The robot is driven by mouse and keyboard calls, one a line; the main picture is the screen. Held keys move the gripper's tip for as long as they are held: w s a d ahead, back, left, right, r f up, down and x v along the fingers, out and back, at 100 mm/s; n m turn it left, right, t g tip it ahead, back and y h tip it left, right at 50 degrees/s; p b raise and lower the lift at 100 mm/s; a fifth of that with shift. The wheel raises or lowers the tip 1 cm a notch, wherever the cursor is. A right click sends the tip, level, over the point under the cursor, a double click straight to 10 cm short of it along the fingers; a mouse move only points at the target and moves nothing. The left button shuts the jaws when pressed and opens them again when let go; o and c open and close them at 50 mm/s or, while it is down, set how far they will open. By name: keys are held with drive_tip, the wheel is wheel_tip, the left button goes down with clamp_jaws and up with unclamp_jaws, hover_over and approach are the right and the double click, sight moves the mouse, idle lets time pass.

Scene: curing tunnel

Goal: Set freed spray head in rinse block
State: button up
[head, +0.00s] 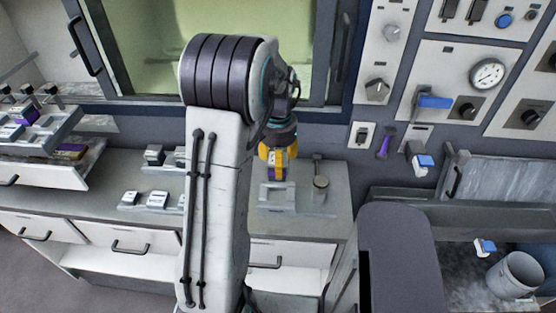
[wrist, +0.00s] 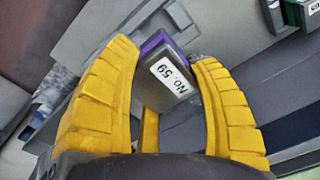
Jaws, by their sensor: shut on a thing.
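My gripper (head: 277,158) is shut on a small dark grey and purple block, labelled No. 59 in the wrist view (wrist: 172,72). The block sits between the yellow fingers, tilted in that view. In the head view the gripper points down over a pale grey fixture (head: 277,198) with a recess on the counter. I cannot tell whether the block touches it. No part is marked as spray head or rinse block, so I cannot tell which these are.
A dark-topped cylinder (head: 320,188) stands right of the fixture. Pale labelled blocks (head: 157,199) lie left of my arm. A raised tray (head: 40,130) is at far left. A basin with a grey bucket (head: 515,275) is at right. Wall panels with knobs rise behind.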

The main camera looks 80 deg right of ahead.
drive_tip(key=shift+f, duration=0.15)
drive_tip(key=shift+f+b, duration=2.8)
drive_tip(key=shift+f, duration=0.55)
drive_tip(key=shift+f+b, duration=1.15)
drive_tip(key=shift+f, duration=0.25)
drive_tip(key=o, duration=1.3)
drive_tip(key=shift+o, duration=0.2)
drive_tip(key=shift+r, duration=0.1)
